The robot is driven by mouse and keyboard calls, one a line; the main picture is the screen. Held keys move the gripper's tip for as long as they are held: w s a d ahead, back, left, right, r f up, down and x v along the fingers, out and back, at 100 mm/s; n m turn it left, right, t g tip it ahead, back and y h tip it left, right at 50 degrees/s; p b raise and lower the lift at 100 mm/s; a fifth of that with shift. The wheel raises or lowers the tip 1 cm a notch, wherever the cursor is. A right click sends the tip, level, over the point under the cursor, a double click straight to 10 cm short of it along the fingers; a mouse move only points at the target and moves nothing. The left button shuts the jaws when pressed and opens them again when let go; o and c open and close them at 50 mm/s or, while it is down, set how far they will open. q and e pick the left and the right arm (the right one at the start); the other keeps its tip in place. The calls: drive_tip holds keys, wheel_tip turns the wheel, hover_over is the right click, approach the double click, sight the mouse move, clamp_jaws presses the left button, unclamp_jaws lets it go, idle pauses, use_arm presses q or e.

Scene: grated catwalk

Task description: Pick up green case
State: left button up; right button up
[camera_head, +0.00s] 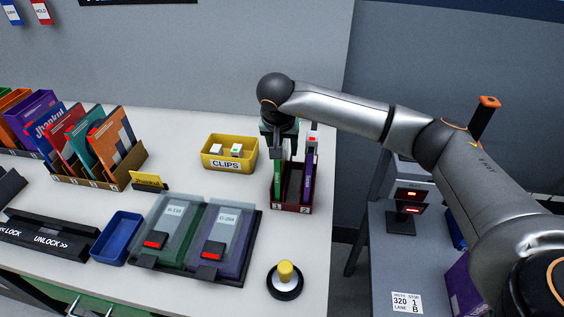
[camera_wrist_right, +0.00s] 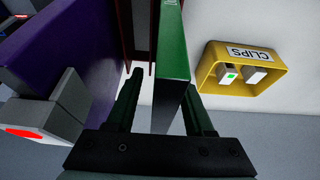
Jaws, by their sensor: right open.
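The green case (camera_head: 279,172) stands upright in the left slot of a dark red two-slot holder (camera_head: 291,207) on the table. A purple case (camera_head: 308,178) stands in the right slot. My right gripper (camera_head: 279,150) is above the holder, over the green case. In the right wrist view the green case (camera_wrist_right: 172,60) reaches down between the two open fingers of my right gripper (camera_wrist_right: 165,105). The fingers are on either side of it; I cannot tell whether either touches it. The purple case (camera_wrist_right: 75,45) fills the left of that view. My left gripper is not in view.
A yellow clips bin (camera_head: 230,153) stands left of the holder. Two lidded trays (camera_head: 198,235), a blue tray (camera_head: 117,238) and a yellow-topped button (camera_head: 285,277) are nearer. Racks of colored cases (camera_head: 100,150) stand at the left. A side table with a device (camera_head: 408,195) is at the right.

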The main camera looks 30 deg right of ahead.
drive_tip(key=shift+c, duration=0.4)
clamp_jaws()
